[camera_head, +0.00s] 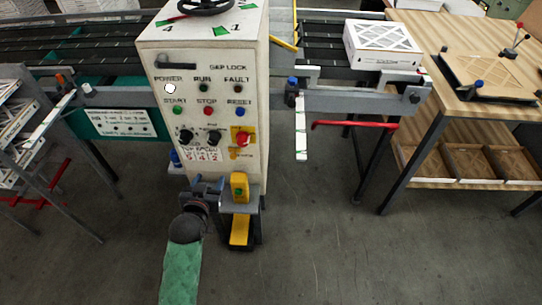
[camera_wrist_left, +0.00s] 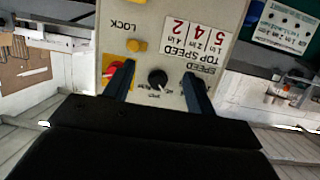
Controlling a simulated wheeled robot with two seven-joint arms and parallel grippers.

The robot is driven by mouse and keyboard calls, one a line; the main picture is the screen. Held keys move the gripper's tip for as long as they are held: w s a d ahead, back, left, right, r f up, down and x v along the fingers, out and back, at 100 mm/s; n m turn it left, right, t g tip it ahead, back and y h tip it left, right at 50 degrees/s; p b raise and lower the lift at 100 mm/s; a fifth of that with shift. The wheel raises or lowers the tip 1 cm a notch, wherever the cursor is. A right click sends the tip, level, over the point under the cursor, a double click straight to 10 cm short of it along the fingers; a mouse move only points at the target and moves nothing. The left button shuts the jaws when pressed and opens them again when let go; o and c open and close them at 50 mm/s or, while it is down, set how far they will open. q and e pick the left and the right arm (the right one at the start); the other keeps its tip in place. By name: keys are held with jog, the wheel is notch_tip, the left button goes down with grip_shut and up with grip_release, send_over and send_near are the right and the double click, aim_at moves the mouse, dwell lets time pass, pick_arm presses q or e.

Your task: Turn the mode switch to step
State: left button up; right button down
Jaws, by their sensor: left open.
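The control cabinet (camera_head: 209,60) stands upright in the head view, with two black knobs on its lower panel. The right knob, beside the red stop button (camera_head: 243,138), looks like the mode switch (camera_head: 214,138). In the left wrist view, which shows the panel upside down, a round black knob (camera_wrist_left: 157,79) shows between my fingers with small lettering around it. Its pointer setting is too small to read. My left gripper (camera_head: 208,182) is open and empty, below the knobs in the head view. The left black knob is the speed knob (camera_head: 185,136). My right gripper is not in view.
A yellow box with a green button (camera_head: 239,187) and a yellow pedal (camera_head: 240,230) sit close beside my left gripper. Roller conveyors (camera_head: 325,50) flank the cabinet. A boxed filter (camera_head: 382,42) lies at the right, near a wooden bench (camera_head: 470,110). The floor in front is clear.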

aim_at(213, 143)
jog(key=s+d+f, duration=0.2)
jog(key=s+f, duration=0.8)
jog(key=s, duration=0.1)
pick_arm(q)
jog(key=w+r+t, duration=0.1)
jog(key=w, duration=0.2)
jog(key=w+r+t+b, duration=0.1)
jog(key=w, duration=0.2)
jog(key=w+r+t, duration=0.1)
jog(key=w, duration=0.2)
jog(key=shift+w+a+r+n+y+b, duration=0.1)
jog(key=shift+w+r+n+y+b, duration=0.2)
jog(key=shift+w+r, duration=0.1)
jog(key=shift+w, duration=0.95)
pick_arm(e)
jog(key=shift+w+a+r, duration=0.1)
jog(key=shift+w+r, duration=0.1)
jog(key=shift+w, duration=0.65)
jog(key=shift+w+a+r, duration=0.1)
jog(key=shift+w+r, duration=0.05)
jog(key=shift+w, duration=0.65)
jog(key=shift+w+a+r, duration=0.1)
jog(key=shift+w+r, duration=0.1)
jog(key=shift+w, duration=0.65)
pick_arm(q)
jog(key=c, duration=1)
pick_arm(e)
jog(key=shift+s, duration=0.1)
